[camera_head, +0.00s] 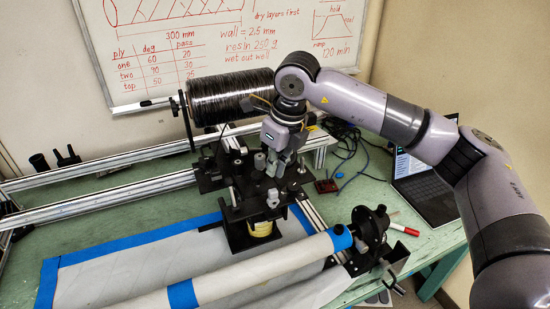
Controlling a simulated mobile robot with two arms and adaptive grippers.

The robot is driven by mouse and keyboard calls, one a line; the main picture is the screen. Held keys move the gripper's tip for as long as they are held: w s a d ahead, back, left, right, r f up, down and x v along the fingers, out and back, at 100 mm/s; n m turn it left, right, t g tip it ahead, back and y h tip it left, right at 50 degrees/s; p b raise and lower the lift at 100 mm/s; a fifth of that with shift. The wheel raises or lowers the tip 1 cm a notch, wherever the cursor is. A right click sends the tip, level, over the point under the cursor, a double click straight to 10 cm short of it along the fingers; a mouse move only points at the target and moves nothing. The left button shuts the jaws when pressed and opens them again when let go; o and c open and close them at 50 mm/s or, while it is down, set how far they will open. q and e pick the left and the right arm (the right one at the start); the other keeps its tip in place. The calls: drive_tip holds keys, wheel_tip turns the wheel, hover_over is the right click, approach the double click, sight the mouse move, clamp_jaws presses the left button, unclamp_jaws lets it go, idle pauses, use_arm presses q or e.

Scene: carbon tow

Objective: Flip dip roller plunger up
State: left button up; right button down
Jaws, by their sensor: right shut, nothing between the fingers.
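The black winding carriage (213,180) stands in the middle of the bench with small rollers and posts on it. A black bath holder (238,236) with a yellowish container (262,229) sits at its front. The dip roller plunger is too small and too crowded by dark parts for me to single out or tell whether it is up or down. My right gripper (275,172) comes down from above, shut and empty, among the parts at the carriage's right side. I cannot tell whether its fingertips touch anything. My left gripper is out of view.
A spool of black tow (230,95) is behind the carriage. A white mandrel (260,262) with blue tape crosses the front, held by a black chuck (372,228). A laptop (428,190), cables and a red-and-white marker (404,229) lie at right. Aluminium rails (100,198) run left.

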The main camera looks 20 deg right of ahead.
drive_tip(key=p+x, duration=0.1)
drive_tip(key=x, duration=0.4)
drive_tip(key=shift+f, duration=0.4)
drive_tip(key=shift+a+f, duration=0.1)
drive_tip(key=shift+f, duration=0.05)
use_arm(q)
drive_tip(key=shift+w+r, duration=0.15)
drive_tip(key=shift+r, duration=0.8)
use_arm(e)
drive_tip(key=shift+w, duration=0.1)
use_arm(q)
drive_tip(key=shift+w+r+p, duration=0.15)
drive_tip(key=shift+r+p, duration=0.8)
drive_tip(key=shift+p, duration=0.2)
use_arm(e)
drive_tip(key=w+a+v, duration=0.1)
drive_tip(key=w+v, duration=0.1)
drive_tip(key=v, duration=0.9)
drive_tip(key=shift+r, duration=0.45)
